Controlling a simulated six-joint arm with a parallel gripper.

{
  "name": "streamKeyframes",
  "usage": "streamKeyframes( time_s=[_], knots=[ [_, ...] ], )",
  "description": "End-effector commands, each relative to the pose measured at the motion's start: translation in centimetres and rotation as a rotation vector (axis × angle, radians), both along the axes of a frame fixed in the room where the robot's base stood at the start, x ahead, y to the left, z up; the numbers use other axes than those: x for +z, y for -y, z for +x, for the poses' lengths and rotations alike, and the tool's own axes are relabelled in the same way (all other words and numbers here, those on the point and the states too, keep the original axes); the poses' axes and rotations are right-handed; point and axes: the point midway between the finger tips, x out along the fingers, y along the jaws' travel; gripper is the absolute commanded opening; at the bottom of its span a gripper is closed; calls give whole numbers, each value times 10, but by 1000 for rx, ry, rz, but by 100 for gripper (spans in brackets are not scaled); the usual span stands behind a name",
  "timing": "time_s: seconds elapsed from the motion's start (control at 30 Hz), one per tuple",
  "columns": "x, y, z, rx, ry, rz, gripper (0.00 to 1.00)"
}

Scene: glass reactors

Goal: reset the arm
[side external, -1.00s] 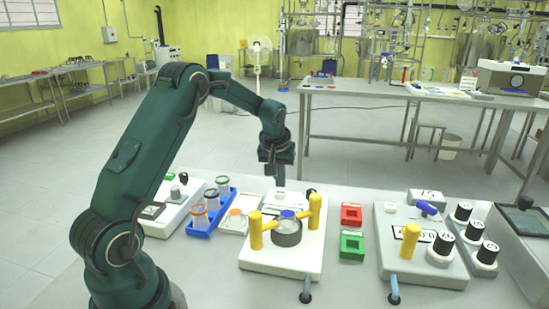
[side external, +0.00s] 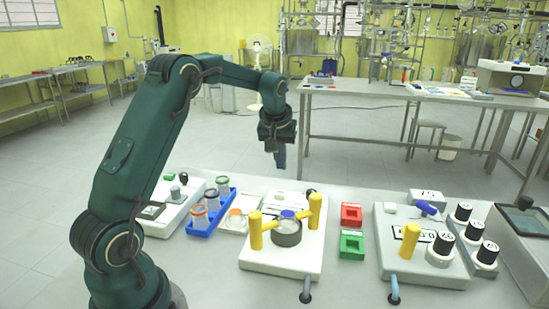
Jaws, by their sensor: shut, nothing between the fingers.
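My gripper (side external: 280,158) hangs from the end of my green arm, pointing down. It is shut and empty, in the air above the back part of the table. It is apart from everything on the table. Below and in front of it is a white device (side external: 285,262) with two yellow posts (side external: 256,231) and a grey round vessel (side external: 287,236) with a blue top.
A blue rack (side external: 208,222) with several capped vials stands to the left. A red block (side external: 351,214) and a green block (side external: 352,244) sit right of the device. Another white device (side external: 410,266) with black-and-white knobs is farther right. The air around my gripper is clear.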

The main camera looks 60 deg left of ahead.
Motion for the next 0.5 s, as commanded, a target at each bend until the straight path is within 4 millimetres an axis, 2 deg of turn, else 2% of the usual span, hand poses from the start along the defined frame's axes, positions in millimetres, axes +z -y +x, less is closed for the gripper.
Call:
streamKeyframes(
  time_s=[0.13, 0.23, 0.4, 0.5],
  knots=[
    [33, 17, 8, -45, 67, 32, 0],
    [63, 42, 4, -95, 118, 48, 0],
    [102, 94, -26, -213, 175, 56, 0],
    [114, 122, -50, -291, 195, 59, 0]
  ],
)
